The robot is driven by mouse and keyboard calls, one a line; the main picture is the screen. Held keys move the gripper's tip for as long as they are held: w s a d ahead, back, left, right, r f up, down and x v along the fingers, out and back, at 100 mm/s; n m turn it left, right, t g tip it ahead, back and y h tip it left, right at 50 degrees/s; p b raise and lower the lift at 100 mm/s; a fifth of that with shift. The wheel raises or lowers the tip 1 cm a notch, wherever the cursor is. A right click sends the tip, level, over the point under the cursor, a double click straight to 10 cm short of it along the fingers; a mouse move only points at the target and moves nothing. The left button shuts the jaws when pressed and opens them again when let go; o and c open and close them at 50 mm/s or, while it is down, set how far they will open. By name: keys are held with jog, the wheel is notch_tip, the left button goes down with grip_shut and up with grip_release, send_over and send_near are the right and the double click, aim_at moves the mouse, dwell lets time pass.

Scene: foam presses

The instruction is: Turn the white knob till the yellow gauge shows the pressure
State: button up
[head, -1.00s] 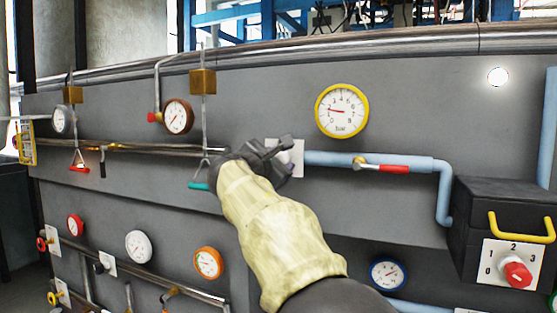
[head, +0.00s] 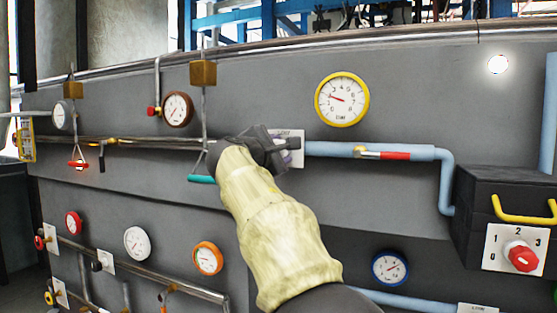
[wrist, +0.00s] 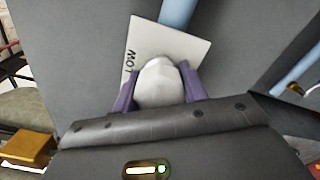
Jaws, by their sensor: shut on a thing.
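The white knob (wrist: 158,86) sits between the purple fingers of my gripper (wrist: 158,78) in the wrist view, and the fingers are shut on it. Behind it is a white plate (wrist: 188,52) with the word "LOW". In the head view my gripper (head: 277,149) covers the knob, and only part of the plate (head: 296,142) shows. The yellow gauge (head: 342,99) is on the wall up and to the right of my gripper. Its needle points left and slightly up, at a low-to-middle part of the scale; the exact reading is too small to tell.
A blue pipe (head: 330,149) with a red-handled valve (head: 385,155) runs right from the plate. A teal handle (head: 201,179) hangs just left of my gripper. A dark box (head: 480,195) with a yellow handle and red selector knob juts out at the right.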

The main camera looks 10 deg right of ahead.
jog(key=m+b, duration=0.1)
jog(key=m, duration=0.2)
jog(key=m+b, duration=0.2)
jog(key=shift+f+m, duration=0.2)
jog(key=shift+m, duration=0.2)
jog(key=m+b, duration=0.2)
jog(key=m, duration=0.3)
jog(key=m+b, duration=0.1)
jog(key=m, duration=0.4)
jog(key=shift+m, duration=0.4)
jog(key=m+b, duration=0.1)
jog(key=m, duration=0.5)
jog(key=shift+w, duration=0.1)
jog(key=shift+f, duration=0.1)
jog(key=o, duration=1)
jog(key=shift+r, duration=0.2)
